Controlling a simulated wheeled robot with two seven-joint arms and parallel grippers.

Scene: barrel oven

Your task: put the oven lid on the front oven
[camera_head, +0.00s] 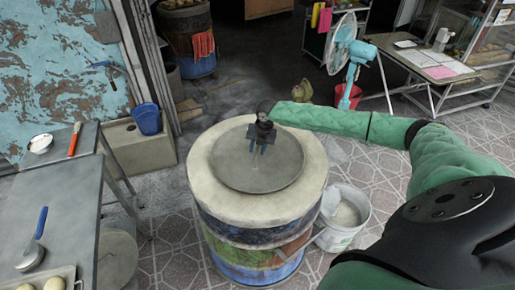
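The front oven (210,190) is a painted barrel with a thick pale rim, standing at the centre of the head view. The oven lid (230,170), a flat grey disc, lies within the rim over the oven's mouth and looks about level. My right arm reaches in from the right in a green sleeve. My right gripper (257,150) points down over the middle of the lid. Its two dark fingertips are at or just above the lid's surface. The lid's handle is not clearly visible, and whether the fingers grip it cannot be told. My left gripper is out of view.
A white bucket (345,218) stands close to the oven's right side. A metal table (60,215) with a ladle and tray is at left. A blue bucket (146,120) sits behind it. A second barrel oven (190,55), a fan (345,50) and a desk (425,65) are farther back.

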